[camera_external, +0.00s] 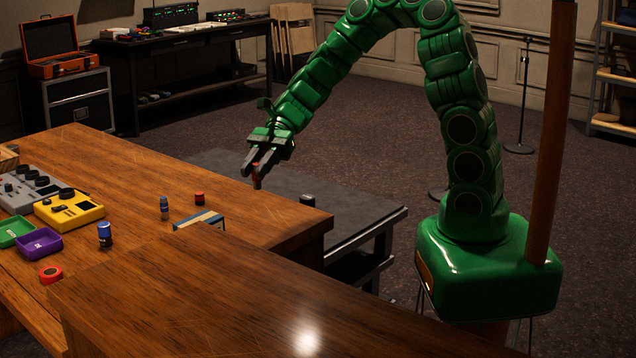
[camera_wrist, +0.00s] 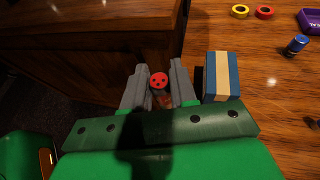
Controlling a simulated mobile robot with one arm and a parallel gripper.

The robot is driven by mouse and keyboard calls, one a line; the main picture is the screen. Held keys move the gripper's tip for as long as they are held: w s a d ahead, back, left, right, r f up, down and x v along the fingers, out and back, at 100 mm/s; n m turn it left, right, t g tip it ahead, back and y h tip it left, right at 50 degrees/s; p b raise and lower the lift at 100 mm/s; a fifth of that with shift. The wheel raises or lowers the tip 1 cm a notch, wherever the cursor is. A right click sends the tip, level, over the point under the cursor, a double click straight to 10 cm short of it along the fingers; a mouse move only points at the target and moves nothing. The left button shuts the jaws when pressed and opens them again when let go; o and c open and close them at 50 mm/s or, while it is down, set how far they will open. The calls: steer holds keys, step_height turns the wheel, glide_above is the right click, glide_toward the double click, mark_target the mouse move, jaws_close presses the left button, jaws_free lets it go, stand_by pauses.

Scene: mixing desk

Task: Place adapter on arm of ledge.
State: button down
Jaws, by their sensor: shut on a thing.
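My gripper (camera_external: 257,178) is shut on a small red-topped adapter, held upright between the fingertips. The adapter's red end (camera_external: 257,168) shows in the external view. In the wrist view, its round red top (camera_wrist: 158,80) with dark holes sits between my fingers (camera_wrist: 158,88). The adapter is held in the air near the right part of the wooden desk; I cannot tell its exact height. The ledge appears to be the brown wooden surface, whose near arm (camera_external: 230,300) runs across the lower foreground, clear of objects. My gripper is beyond this arm.
A blue-and-beige box (camera_external: 199,221), a blue cylinder (camera_external: 164,208) and a red cylinder (camera_external: 199,198) stand on the desk. A blue jar (camera_external: 105,237), purple tray (camera_external: 39,245) and yellow device (camera_external: 70,212) are further left. A low dark table (camera_external: 345,215) stands behind the desk.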

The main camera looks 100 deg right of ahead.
steer(key=s+a+r+n+g, duration=0.15)
steer(key=a+r, duration=0.25)
steer(key=a, duration=0.4)
steer(key=s+a+r+n+g+y, duration=0.1)
steer(key=s+a+r, duration=0.3)
steer(key=a, duration=0.5)
steer(key=s+a+r+n+g, duration=0.1)
steer(key=a+r, duration=0.4)
steer(key=a, duration=0.3)
steer(key=shift+y, duration=0.3)
steer(key=shift+w+a+f, duration=1)
steer(key=shift+w+f, duration=0.65)
steer(key=shift+w, duration=0.6)
steer(key=shift+w+a+f, duration=0.95)
steer(key=shift+w+f, duration=0.7)
steer(key=shift+w, duration=0.55)
steer(key=shift+w+a+f, duration=1)
steer(key=shift+w+f, duration=0.65)
steer(key=shift+w, duration=0.6)
steer(key=shift+f, duration=1.4)
steer(key=shift+f, duration=0.1)
steer(key=c, duration=0.9)
jaws_free()
